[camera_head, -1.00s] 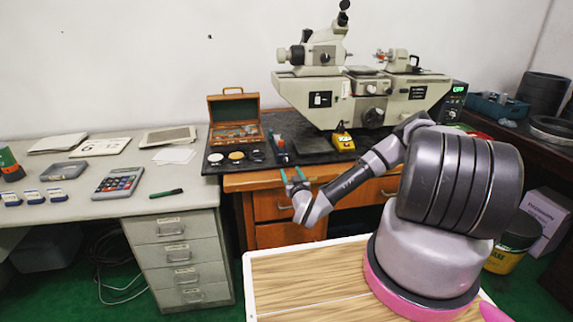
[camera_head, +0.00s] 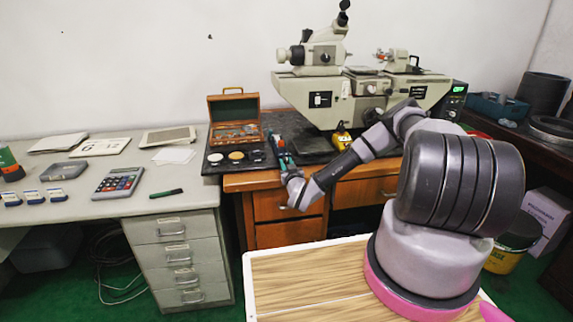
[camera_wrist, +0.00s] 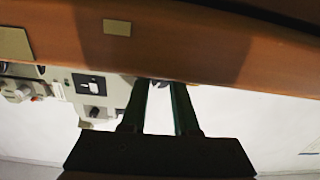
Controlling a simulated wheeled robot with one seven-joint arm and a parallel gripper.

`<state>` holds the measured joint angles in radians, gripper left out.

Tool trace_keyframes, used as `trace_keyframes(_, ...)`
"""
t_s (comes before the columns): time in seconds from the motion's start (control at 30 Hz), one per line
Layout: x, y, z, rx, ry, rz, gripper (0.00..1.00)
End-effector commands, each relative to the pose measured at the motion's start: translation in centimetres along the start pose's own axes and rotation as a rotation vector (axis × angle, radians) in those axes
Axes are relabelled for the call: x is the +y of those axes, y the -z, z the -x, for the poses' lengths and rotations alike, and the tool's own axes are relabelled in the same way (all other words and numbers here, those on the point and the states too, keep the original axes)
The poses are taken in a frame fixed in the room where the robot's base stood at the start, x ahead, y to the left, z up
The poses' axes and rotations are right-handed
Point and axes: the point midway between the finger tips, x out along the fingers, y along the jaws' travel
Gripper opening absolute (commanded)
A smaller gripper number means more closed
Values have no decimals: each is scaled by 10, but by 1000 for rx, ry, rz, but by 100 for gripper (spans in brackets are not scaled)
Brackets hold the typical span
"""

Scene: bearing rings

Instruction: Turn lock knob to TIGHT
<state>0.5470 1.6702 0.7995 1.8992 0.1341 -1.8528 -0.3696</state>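The grey-beige measuring machine (camera_head: 290,92) stands on the bench and has several small knobs. I cannot tell which one is the lock knob, and no TIGHT marking is legible. My arm covers part of the machine's lower front. My gripper (camera_head: 282,160) is at the bench's front edge, left of the machine and apart from it. In the wrist view its two green fingers (camera_wrist: 164,84) are spread with nothing between them. The machine (camera_wrist: 113,88) appears upside down at the left there.
A wooden case (camera_head: 235,105) stands open left of the machine, with several round pieces in front. A yellow device (camera_head: 342,138) sits by the machine. The wooden bench edge (camera_wrist: 190,40) spans the top of the wrist view, close to the fingers. A drawer cabinet (camera_head: 180,262) stands left.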

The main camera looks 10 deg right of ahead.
Motion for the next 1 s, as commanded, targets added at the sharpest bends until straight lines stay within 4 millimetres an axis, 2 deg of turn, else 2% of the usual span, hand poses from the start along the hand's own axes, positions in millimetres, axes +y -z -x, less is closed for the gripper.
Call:
trace_keyframes(0.17, 0, -1, 0, 0, -1, -39, 0)
trace_keyframes(0.47, 1, -1, 0, 8, -2, -377, 0)
trace_keyframes(0.77, 0, -1, 1, 7, 0, -399, 0)
trace_keyframes(0.8, 0, -1, 1, 7, 0, -399, 40)
trace_keyframes(0.83, 0, -1, 1, 7, 0, -399, 52)
trace_keyframes(0.87, 0, -1, 1, 7, 0, -399, 59)
trace_keyframes(1.0, 0, -1, 0, 8, 0, -398, 59)
